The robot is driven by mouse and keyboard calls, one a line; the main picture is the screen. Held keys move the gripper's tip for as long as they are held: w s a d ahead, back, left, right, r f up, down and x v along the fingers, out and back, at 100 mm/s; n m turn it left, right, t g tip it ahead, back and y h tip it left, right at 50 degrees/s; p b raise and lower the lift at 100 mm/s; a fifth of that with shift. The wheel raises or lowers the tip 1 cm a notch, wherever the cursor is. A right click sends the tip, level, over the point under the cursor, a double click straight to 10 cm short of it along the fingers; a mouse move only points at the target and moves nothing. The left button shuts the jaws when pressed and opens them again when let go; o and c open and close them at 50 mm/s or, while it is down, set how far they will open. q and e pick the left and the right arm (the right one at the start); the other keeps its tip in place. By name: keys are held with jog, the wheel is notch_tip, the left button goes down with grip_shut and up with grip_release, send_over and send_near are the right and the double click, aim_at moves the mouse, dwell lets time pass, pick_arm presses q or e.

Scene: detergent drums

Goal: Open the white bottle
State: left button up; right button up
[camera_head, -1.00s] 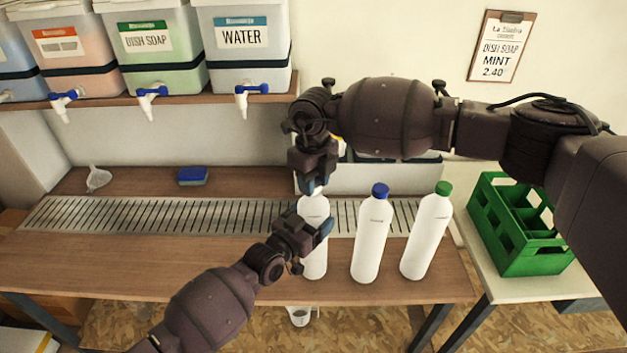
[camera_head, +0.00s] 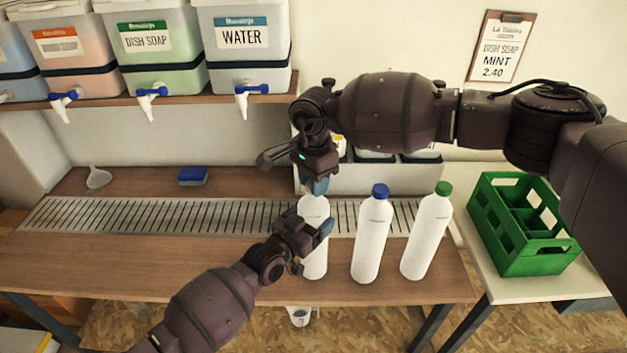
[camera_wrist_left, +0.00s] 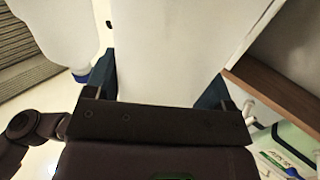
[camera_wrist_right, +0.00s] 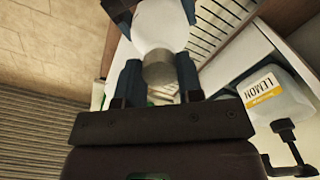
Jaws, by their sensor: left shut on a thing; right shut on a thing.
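The white bottle (camera_head: 314,262) stands upright on the wooden counter, leftmost of three. My left gripper (camera_head: 312,233) is shut around its upper body. In the left wrist view the bottle (camera_wrist_left: 165,50) fills the space between the fingers. My right gripper (camera_head: 316,187) comes from above and is shut at the bottle's top. In the right wrist view the grey cap (camera_wrist_right: 159,68) sits between its fingers, against the white shoulder of the bottle. In the head view the cap is hidden by the right gripper. I cannot tell whether the cap has loosened.
A blue-capped bottle (camera_head: 371,240) and a green-capped bottle (camera_head: 427,236) stand close on the right. A green crate (camera_head: 500,250) is on the side table. A blue sponge (camera_head: 192,176) and a funnel (camera_head: 98,178) lie at the back left. The left counter is clear.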

jog(key=n, duration=0.5)
jog(key=shift+n, duration=0.3)
jog(key=n, duration=0.5)
jog(key=shift+r, duration=0.35)
jog(key=shift+r, duration=0.35)
jog(key=shift+r, duration=0.45)
jog(key=shift+r, duration=2)
pick_arm(q)
jog(key=o, duration=1.7)
